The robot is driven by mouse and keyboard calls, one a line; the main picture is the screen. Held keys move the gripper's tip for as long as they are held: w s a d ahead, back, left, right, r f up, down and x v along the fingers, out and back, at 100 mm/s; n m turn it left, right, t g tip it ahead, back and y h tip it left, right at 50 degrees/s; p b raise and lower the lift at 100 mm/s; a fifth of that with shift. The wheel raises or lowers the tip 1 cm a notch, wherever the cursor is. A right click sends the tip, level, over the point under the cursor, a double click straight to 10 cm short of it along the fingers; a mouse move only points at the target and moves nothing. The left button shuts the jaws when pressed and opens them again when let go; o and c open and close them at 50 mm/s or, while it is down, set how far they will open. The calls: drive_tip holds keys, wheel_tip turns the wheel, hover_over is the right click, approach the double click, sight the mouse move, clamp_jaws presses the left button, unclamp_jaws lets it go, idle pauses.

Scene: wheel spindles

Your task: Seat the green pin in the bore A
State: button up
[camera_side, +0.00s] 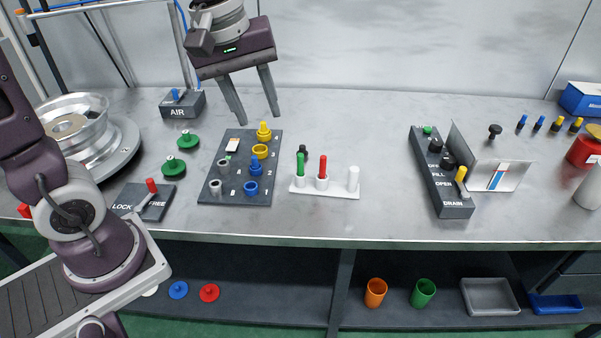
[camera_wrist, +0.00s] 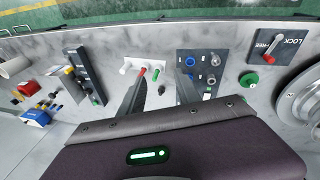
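The green pin (camera_side: 300,165) stands upright in the left holder of a white rack (camera_side: 337,190). It also shows in the wrist view (camera_wrist: 155,74), near my fingers. A dark plate (camera_side: 213,199) left of the rack carries yellow, blue and grey collared bores. A yellow pin (camera_side: 264,131) and a blue pin (camera_side: 256,163) stand in two of them. The letters on the plate are too small to read, so I cannot tell which bore is A. My gripper (camera_side: 258,118) is open and empty, in the air above the plate's far edge.
A red pin (camera_side: 322,167) and a white post (camera_side: 353,178) share the rack, with a black knob (camera_side: 303,150) behind. Green knobs (camera_side: 173,165) and a LOCK/FREE lever box (camera_side: 155,203) lie left. A valve block (camera_side: 440,190) stands right. Bench between rack and valve block is clear.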

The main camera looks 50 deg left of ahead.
drive_tip(key=w+a+f+n+g, duration=0.1)
drive_tip(key=w+f+n, duration=0.3)
drive_tip(key=w, duration=0.2)
drive_tip(key=n+g, duration=0.2)
drive_tip(key=n, duration=0.4)
hover_over(300, 154)
drive_tip(key=s+d, duration=0.1)
wheel_tip(300, 154, down, 8)
drive_tip(key=f, duration=0.1)
drive_tip(key=f+n, duration=0.1)
drive_tip(key=w+f, duration=0.1)
drive_tip(key=shift+a+n, duration=0.25)
drive_tip(key=shift+n, duration=0.15)
wheel_tip(300, 154, down, 7)
drive_tip(key=shift+a, duration=0.15)
clamp_jaws()
